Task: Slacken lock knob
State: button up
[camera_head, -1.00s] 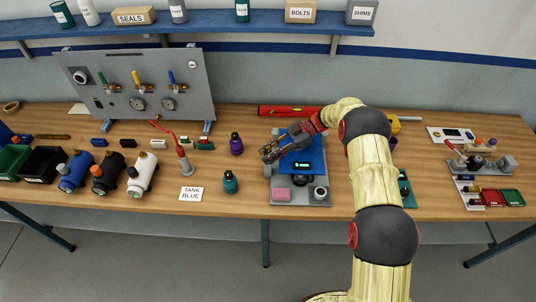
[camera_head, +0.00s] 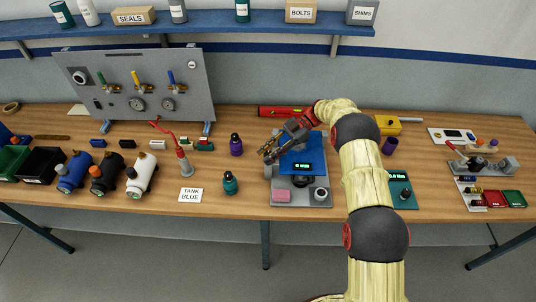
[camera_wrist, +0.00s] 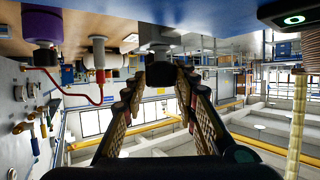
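A stand with a grey base (camera_head: 320,203), a blue plate (camera_head: 290,161) and a small lit display (camera_head: 303,167) is on the bench in the head view. My gripper (camera_head: 267,154) is at the left side of the blue plate. In the wrist view a dark round knob (camera_wrist: 160,72) sits under a grey block, between the tips of my gripper (camera_wrist: 161,80). The two fingers are apart, one on each side of the knob. I cannot tell whether they touch it. In the head view the gripper hides the knob.
A green device (camera_head: 402,190) is to the right.

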jog(key=o, duration=0.4)
jog(key=shift+f, duration=0.1)
jog(key=shift+c, duration=0.2)
jog(key=v, duration=1.1)
jog(key=shift+d, duration=0.2)
jog(key=shift+w+d+r, duration=0.15)
jog(key=shift+d+r, duration=0.05)
jog(key=shift+r, duration=0.05)
